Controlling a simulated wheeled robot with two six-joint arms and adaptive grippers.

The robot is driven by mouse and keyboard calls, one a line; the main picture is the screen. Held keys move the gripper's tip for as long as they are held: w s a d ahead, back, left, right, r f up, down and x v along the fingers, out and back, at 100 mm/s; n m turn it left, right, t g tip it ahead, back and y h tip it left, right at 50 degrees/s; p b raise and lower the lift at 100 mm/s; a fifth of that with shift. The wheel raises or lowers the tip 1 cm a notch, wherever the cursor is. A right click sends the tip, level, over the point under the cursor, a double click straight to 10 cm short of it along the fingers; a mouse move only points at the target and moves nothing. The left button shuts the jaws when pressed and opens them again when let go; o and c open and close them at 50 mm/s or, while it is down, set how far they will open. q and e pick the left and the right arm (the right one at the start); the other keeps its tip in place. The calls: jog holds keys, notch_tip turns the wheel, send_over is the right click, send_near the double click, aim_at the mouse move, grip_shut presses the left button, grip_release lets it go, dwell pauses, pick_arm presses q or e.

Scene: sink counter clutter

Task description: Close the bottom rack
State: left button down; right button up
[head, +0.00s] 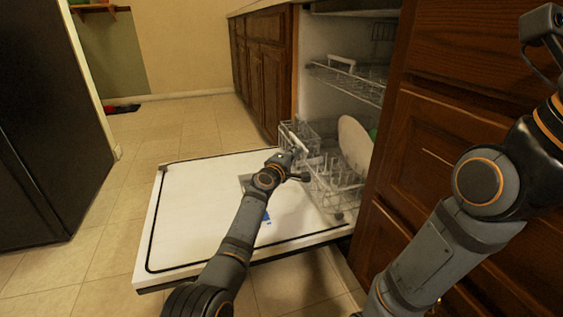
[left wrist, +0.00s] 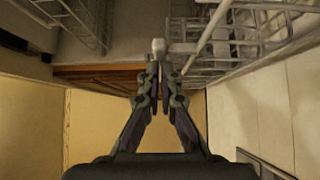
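The bottom rack (head: 335,190) is a wire rack pulled out over the dishwasher's lowered door (head: 210,200). A white plate (head: 355,143) stands in it. A small wire basket with a pale handle (head: 287,138) is at its left. My left gripper (head: 300,165) is at the rack's near left side. In the left wrist view, the left fingers (left wrist: 159,68) are nearly together, just short of a white rod end (left wrist: 158,46); no clear hold shows. The rack also shows there (left wrist: 245,35). My right arm is at the right; dark parts at the top right may be its gripper, cut off.
The upper rack (head: 350,80) sits inside the dishwasher. Wooden drawers (head: 440,125) stand close at its right, and wooden cabinets (head: 262,65) beyond it. A black appliance (head: 45,130) is at the left. The tiled floor (head: 195,120) between is clear.

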aim_at(306, 153)
pick_arm(q)
jog(key=d+b, duration=0.1)
jog(key=w+d, duration=0.1)
jog(key=d, duration=0.1)
jog(key=shift+d+r+b, duration=0.15)
jog(key=shift+d+b, duration=0.05)
jog(key=shift+b, duration=0.2)
jog(key=shift+w+d+b, duration=0.1)
jog(key=shift+d+b, duration=0.25)
jog(key=shift+d, duration=0.3)
